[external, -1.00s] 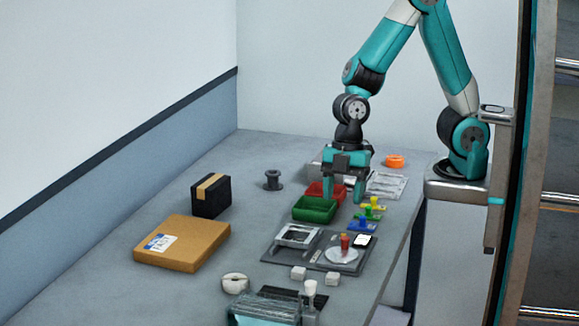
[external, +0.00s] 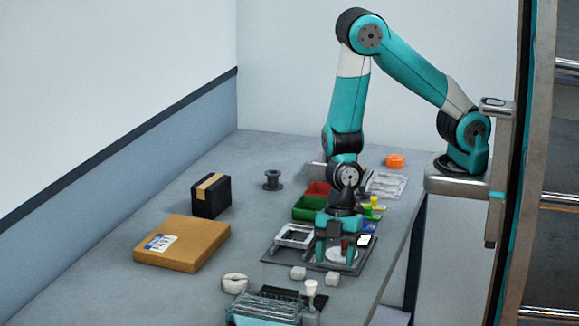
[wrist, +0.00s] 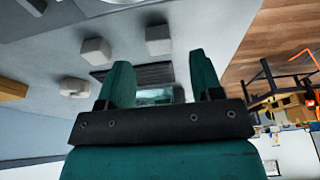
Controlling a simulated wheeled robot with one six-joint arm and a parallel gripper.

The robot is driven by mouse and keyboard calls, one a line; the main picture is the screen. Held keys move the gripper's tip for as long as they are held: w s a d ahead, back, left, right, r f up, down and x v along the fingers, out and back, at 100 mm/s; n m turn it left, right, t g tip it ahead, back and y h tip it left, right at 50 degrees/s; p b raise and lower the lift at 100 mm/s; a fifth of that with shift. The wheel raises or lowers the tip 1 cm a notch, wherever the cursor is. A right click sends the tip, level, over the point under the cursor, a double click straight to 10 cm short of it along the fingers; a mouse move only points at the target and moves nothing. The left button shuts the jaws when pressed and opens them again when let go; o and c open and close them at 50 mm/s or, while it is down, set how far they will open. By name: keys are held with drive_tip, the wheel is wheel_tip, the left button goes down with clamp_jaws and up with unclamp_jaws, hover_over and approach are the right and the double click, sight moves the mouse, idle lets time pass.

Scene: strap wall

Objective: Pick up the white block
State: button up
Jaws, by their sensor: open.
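Two small white blocks sit on the grey table in front of the dark grey tray, a left one (external: 298,273) and a right one (external: 332,279). I cannot tell which one the task names. In the wrist view two pale blocks (wrist: 96,50) and (wrist: 158,40) show beyond the fingers. My gripper (external: 335,256) points down over the dark tray, behind the blocks in the external view. Its fingers are apart, with no block between them in the wrist view (wrist: 162,78). It touches neither block.
The dark tray (external: 283,256) holds a white frame (external: 295,235) and a round white disc, partly hidden by my gripper. A white ring (external: 235,283), a white cup-like piece (external: 310,290) and a clear box (external: 265,308) stand in front. A cardboard box (external: 185,243) lies left.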

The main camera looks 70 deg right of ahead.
sight(333, 274)
drive_tip(key=shift+p+x, duration=0.4)
drive_tip(key=shift+x, duration=1.65)
drive_tip(key=shift+c, duration=0.2)
drive_tip(key=c, duration=0.9)
drive_tip(key=shift+c, duration=0.2)
drive_tip(key=shift+r, duration=0.15)
